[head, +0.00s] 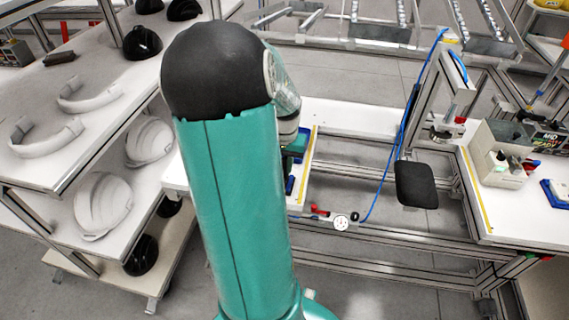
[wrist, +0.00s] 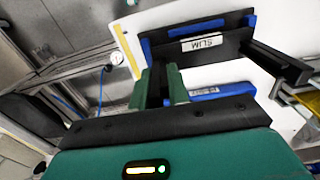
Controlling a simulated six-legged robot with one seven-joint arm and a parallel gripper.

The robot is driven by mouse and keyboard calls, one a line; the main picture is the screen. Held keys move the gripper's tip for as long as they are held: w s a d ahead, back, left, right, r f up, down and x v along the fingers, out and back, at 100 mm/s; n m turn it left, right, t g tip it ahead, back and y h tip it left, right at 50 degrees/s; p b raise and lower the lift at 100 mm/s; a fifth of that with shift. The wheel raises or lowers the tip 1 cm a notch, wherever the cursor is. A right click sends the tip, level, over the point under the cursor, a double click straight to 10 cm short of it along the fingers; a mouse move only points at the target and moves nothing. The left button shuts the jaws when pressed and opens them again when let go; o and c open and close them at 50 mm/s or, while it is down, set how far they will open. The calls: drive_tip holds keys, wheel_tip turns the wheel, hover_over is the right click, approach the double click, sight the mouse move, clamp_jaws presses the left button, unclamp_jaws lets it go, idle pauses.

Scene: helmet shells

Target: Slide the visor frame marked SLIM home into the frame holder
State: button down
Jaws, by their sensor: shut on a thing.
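The black visor frame with a white SLIM label (wrist: 202,43) lies crosswise ahead of my gripper in the wrist view. A dark bar reaches from its right end toward the camera. My gripper (wrist: 163,78) has its green fingers close together on a dark part at the frame's left side. A blue piece (wrist: 222,91), apparently the frame holder, shows below the frame, and more blue shows along the frame's upper edge. In the head view blue parts (head: 305,145) show beside my arm, which hides most of the frame and gripper. How deep the frame sits is unclear.
The white bench (head: 335,118) carries a yellow strip and a round gauge (head: 341,222) at its front edge. A blue cable (head: 385,170) hangs to the right. Racks with white helmets (head: 103,203) stand left. Another bench with a grey device (head: 500,150) stands right.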

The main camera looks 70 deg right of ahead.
drive_tip(key=shift+f, duration=1.1)
drive_tip(key=c, duration=1.3)
unclamp_jaws()
wheel_tip(320, 180, up, 14)
drive_tip(key=shift+f, duration=0.15)
